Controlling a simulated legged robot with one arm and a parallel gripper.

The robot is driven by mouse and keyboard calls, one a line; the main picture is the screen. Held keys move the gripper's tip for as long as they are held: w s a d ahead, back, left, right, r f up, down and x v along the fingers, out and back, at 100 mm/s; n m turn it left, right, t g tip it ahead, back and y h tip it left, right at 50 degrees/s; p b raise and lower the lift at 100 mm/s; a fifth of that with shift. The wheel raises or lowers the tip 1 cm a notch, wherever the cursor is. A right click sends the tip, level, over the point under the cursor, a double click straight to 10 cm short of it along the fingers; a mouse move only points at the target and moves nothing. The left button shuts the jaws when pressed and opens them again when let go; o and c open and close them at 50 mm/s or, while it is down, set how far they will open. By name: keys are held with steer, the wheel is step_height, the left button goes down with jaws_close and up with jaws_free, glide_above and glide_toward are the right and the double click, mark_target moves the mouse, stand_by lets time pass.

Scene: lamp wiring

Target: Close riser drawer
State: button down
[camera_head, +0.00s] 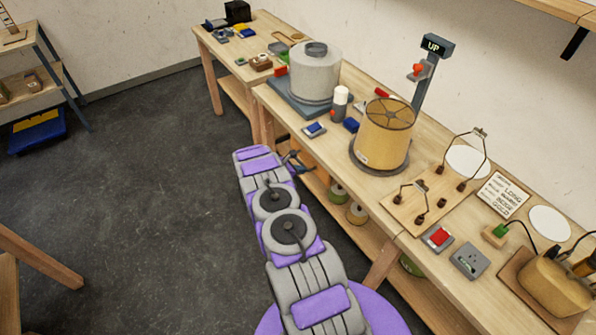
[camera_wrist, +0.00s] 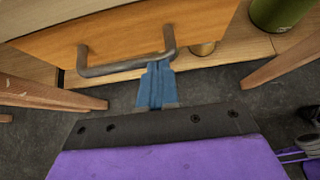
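In the wrist view, the wooden drawer (camera_wrist: 122,32) shows its orange-brown front with a grey metal bar handle (camera_wrist: 112,68). The blue fingers of my gripper (camera_wrist: 158,66) are together, with no clear gap between them. Their tips are at the right end of the handle and overlap it in the picture. I cannot tell whether they touch the handle or the drawer front, or how far the drawer stands out. In the head view I cannot make out the drawer, and the gripper's fingers are not clear beside the workbench.
The long workbench (camera_head: 303,125) holds a tan lampshade (camera_head: 385,135), a grey drum (camera_head: 315,72) and wiring boards. Spools (camera_head: 357,213) stand on its lower shelf. A green cylinder (camera_wrist: 275,12) is right of the drawer. Wooden legs (camera_wrist: 45,95) flank my gripper. Open floor (camera_head: 150,200) lies to the left.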

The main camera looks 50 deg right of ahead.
steer(key=w+a+r+p, duration=0.25)
steer(key=a+r, duration=0.25)
steer(key=a, duration=0.7)
steer(key=s+a+r+m+y, duration=0.1)
steer(key=s+a+r+m, duration=0.25)
steer(key=r, duration=0.55)
steer(key=s+a+r+m+g+y, duration=0.1)
steer(key=s+a+r+m, duration=0.2)
steer(key=r, duration=0.6)
steer(key=s+a+r+m+y, duration=0.1)
steer(key=s+a+r+m, duration=0.15)
steer(key=a+r, duration=0.45)
steer(key=s+a+r+m+y, duration=0.2)
steer(key=s+a+r, duration=0.2)
steer(key=s+a, duration=0.3)
steer(key=s+a+r+m+t+y, duration=0.1)
steer(key=s+a+r, duration=0.4)
steer(key=s, duration=0.7)
steer(key=s+a+r+m+y, duration=0.3)
steer(key=s+a+r+y, duration=0.1)
steer(key=s+a, duration=0.4)
steer(key=s+r, duration=0.1)
steer(key=s, duration=0.1)
steer(key=shift+s+a+t, duration=0.35)
steer(key=shift+a+t, duration=0.05)
